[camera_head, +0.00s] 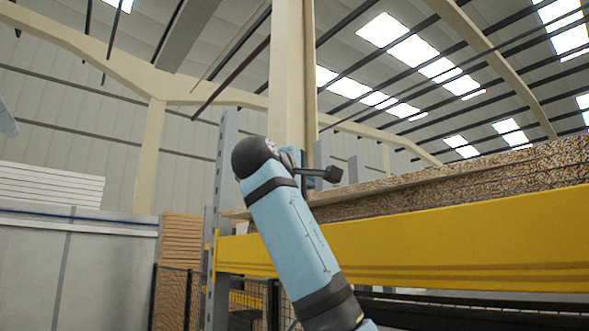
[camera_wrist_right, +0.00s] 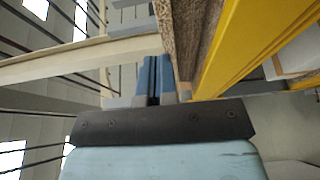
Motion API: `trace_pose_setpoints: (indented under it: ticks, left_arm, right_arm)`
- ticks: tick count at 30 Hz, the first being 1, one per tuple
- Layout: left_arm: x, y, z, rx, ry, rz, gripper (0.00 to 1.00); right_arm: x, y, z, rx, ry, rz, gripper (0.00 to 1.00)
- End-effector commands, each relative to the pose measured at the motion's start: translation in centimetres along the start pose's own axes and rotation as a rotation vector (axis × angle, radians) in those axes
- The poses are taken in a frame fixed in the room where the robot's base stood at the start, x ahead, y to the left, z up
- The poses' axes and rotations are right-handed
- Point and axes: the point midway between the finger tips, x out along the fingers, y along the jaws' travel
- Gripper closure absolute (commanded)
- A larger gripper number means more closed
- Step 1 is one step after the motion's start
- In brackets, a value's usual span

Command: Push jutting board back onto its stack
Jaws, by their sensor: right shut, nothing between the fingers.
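The stack of chipboard (camera_head: 470,177) lies on the yellow rack beam at the right of the head view, with its rough edge facing me. A thin board end (camera_head: 236,214) shows left of my right arm, near the grey upright; my arm hides part of this stretch, so I cannot tell how far it juts. The chipboard edge (camera_wrist_right: 181,35) also shows in the right wrist view. My right gripper (camera_wrist_right: 153,75) is shut and empty, its blue fingers together close beside that edge; I cannot tell whether they touch it. My left gripper is not in view.
The yellow beam (camera_head: 420,245) runs below the stack and shows in the wrist view (camera_wrist_right: 240,45). A grey rack upright (camera_head: 218,190) stands left of my arm. A tall cream column (camera_head: 290,80) stands behind. White boards (camera_head: 50,187) lie stacked far left.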

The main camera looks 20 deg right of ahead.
Motion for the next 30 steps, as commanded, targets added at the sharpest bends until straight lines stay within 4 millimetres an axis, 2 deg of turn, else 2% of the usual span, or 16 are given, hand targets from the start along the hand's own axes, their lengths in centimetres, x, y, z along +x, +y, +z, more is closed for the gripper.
trace_pose_setpoints:
  ticks: [4,12,26,30]
  left_arm:
    - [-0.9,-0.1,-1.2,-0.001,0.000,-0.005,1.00]
    - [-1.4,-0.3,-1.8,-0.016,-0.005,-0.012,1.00]
    - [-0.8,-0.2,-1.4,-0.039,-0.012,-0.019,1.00]
    - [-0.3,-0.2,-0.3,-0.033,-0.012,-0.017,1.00]
  right_arm:
    - [3.2,0.3,0.0,-0.002,-0.001,-0.001,1.00]
    - [5.6,0.2,2.4,0.001,0.001,0.001,1.00]
    - [5.9,-0.1,2.9,0.001,0.002,0.001,1.00]
    - [5.7,-0.4,4.5,0.005,0.000,0.001,1.00]
